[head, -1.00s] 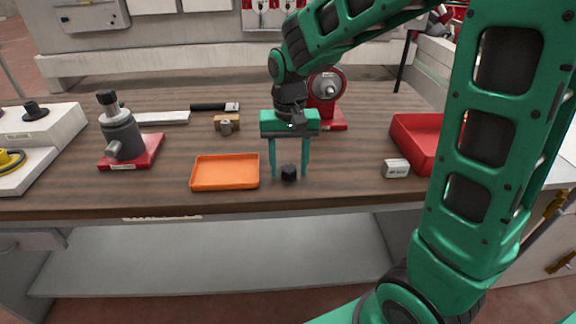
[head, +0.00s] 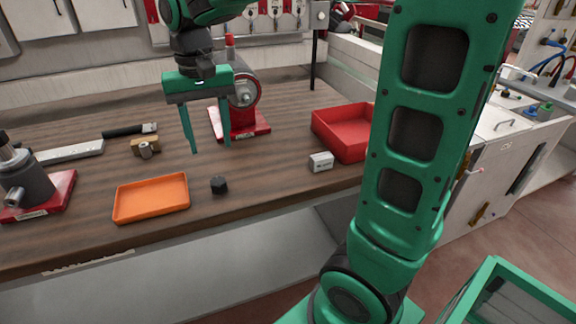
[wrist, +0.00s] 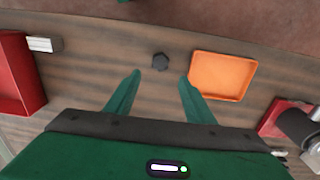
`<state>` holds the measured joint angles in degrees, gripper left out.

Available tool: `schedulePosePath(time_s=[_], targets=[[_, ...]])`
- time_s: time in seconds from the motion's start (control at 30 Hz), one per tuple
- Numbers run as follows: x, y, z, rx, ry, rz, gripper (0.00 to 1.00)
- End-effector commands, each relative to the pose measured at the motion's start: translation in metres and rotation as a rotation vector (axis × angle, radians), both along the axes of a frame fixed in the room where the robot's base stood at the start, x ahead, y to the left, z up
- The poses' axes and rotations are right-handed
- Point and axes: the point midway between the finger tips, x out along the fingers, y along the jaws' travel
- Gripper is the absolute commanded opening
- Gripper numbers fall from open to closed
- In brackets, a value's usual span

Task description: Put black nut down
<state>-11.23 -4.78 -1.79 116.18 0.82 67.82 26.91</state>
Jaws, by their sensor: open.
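The black nut (head: 219,185) rests on the wooden bench, just right of the orange tray (head: 151,198) and apart from it. In the wrist view the nut (wrist: 160,62) lies on bare wood beyond the fingertips, beside the orange tray (wrist: 223,75). My gripper (head: 211,150) is open and empty, raised above the bench and behind the nut in the head view. Its two green fingers (wrist: 160,77) are spread apart and touch nothing. The nut is fully visible.
A red bin (head: 343,132) and a small white box (head: 320,162) are to the right. A red-based machine (head: 238,122) stands behind the gripper. A grey tool on a red base (head: 28,185) is at left. Bare wood lies between the nut and white box.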

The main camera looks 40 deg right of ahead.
Motion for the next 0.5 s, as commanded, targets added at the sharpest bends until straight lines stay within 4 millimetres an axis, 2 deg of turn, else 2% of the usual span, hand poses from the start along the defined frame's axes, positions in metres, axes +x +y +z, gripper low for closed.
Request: schedulePosePath(time_s=[0.07, 0.17, 0.27, 0.3, 0.4, 0.5], targets=[[-0.008, -0.013, -0.002, -0.001, -0.001, -0.016, 0.49], [-0.033, -0.049, -0.008, -0.005, -0.002, -0.054, 0.49], [-0.075, -0.095, -0.021, -0.007, -0.001, -0.107, 0.49], [-0.096, -0.112, -0.027, -0.007, -0.001, -0.129, 0.49], [-0.145, -0.143, -0.045, -0.004, 0.001, -0.174, 0.49], [-0.188, -0.161, -0.062, 0.001, 0.003, -0.209, 0.49]])
